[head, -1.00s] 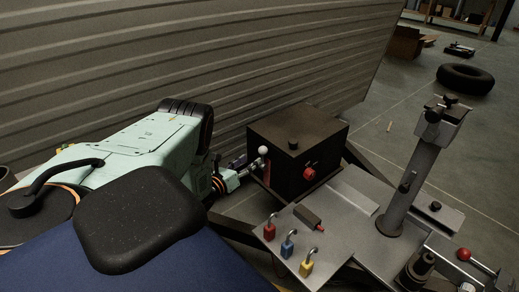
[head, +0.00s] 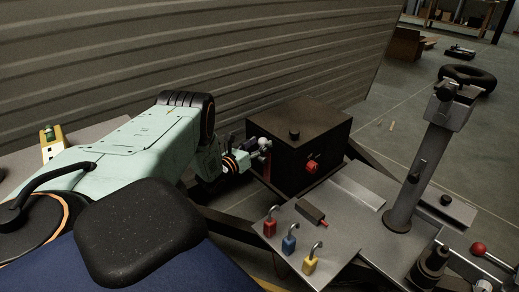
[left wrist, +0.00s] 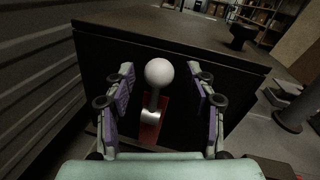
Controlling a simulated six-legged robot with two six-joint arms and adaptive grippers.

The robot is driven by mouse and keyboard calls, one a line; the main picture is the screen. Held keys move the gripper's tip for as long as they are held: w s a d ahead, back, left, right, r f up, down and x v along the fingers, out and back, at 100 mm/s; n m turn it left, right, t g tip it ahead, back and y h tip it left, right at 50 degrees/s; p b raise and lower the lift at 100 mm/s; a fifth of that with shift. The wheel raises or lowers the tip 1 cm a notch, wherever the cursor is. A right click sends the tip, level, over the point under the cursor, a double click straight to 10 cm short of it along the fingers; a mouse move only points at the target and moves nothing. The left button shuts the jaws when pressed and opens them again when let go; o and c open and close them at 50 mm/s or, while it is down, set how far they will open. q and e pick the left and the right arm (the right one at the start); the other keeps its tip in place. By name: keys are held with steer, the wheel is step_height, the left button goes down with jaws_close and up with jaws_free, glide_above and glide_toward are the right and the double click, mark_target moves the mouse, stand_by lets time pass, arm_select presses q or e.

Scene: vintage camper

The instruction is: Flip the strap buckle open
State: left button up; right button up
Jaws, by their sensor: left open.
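On the left side of a black box (head: 312,135) is a lever with a white ball knob (left wrist: 159,72). Its metal shank runs down to a metal piece on a red strip (left wrist: 150,132), which looks like the strap buckle. In the head view the knob (head: 265,144) shows just beyond my gripper. My left gripper (left wrist: 160,90) is open, with one finger on each side of the knob and shank and a gap on both sides. The gripper (head: 254,149) is partly hidden by its wrist in the head view. My right gripper is not in view.
The box has a red knob (head: 311,167) on its front. A post (head: 421,150) stands at right. A ribbed wall (head: 250,60) rises behind my arm.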

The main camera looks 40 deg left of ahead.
arm_select(q)
steer(key=shift+w+a+f, duration=0.1)
steer(key=shift+w+f, duration=0.05)
steer(key=shift+w, duration=0.4)
steer(key=shift+s, duration=0.1)
steer(key=shift+c, duration=0.4)
steer(key=shift+c, duration=1.4)
jaws_close()
